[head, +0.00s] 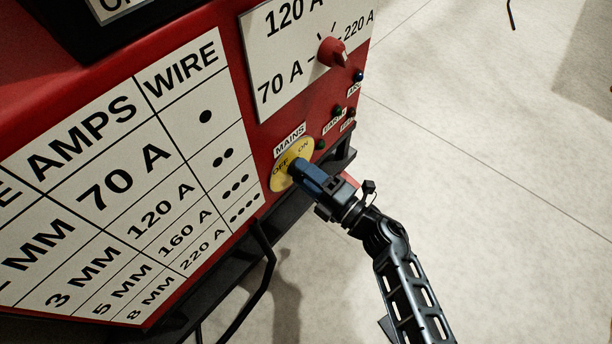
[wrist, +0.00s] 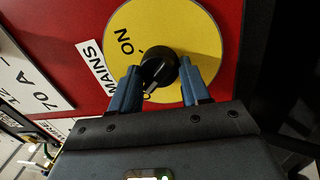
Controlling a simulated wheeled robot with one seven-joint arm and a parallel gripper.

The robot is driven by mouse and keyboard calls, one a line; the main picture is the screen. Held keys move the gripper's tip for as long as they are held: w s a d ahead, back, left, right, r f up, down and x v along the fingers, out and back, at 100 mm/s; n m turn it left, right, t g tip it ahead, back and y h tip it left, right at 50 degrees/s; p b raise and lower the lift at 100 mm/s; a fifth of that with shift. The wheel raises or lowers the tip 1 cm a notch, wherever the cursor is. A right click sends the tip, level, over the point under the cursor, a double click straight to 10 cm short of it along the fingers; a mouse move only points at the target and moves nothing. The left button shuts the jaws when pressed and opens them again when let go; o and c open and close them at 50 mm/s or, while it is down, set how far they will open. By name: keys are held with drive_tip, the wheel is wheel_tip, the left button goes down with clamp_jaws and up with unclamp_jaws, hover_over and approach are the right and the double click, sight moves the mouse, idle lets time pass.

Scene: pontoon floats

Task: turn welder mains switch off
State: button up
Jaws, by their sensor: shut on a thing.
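The mains switch is a black knob (wrist: 158,66) on a round yellow plate (wrist: 195,32) marked ON and OFF. In the head view the yellow plate (head: 279,180) sits low on the red welder front (head: 262,140), under a MAINS label (head: 290,140). My gripper (wrist: 160,80) is shut on the knob, one blue finger on each side. In the wrist view a pale line on the knob points to the lower left, toward a partly hidden letter; ON is at the upper left. In the head view my gripper (head: 298,172) hides the knob.
A red current dial (head: 332,52) is on a white plate above the switch. A large AMPS and WIRE table (head: 130,170) fills the left panel. A black cable (head: 262,270) hangs below. Pale floor lies open to the right.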

drive_tip(key=shift+f+n, duration=0.15)
drive_tip(key=shift+n, duration=0.35)
drive_tip(key=o, duration=1)
drive_tip(key=shift+p+v, duration=1.05)
drive_tip(key=shift+v, duration=2.8)
drive_tip(key=shift+d, duration=0.1)
